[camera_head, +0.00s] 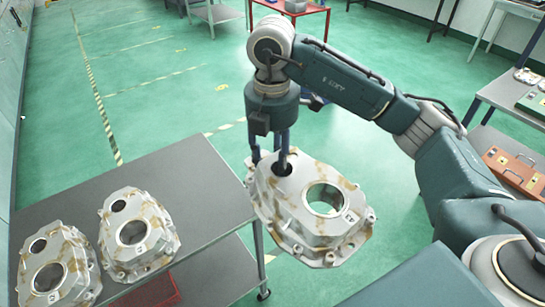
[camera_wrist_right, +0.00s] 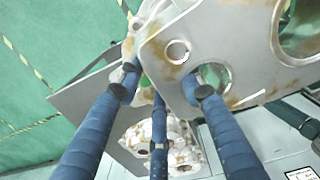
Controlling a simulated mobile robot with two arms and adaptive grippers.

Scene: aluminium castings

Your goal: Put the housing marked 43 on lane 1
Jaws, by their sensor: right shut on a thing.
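My right gripper (camera_head: 270,160) is shut on a grey-white cast housing (camera_head: 285,203) with brown stains. One finger goes into its smaller hole and another is at its left edge. The housing hangs in the air just right of the grey table, large hole to the right. In the right wrist view the same housing (camera_wrist_right: 160,62) fills the top, between the fingers (camera_wrist_right: 160,90). Two similar housings, a left one (camera_head: 72,246) and a right one (camera_head: 157,217), stand side by side on the table. Small labels show, but I cannot read the numbers. My left gripper is not in view.
The grey table (camera_head: 195,175) has free room behind the two housings and a lower shelf with a red item (camera_head: 160,290). A red table (camera_head: 312,10) stands far back. Shelves with a brown case (camera_head: 515,170) are at right. Green floor is clear between.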

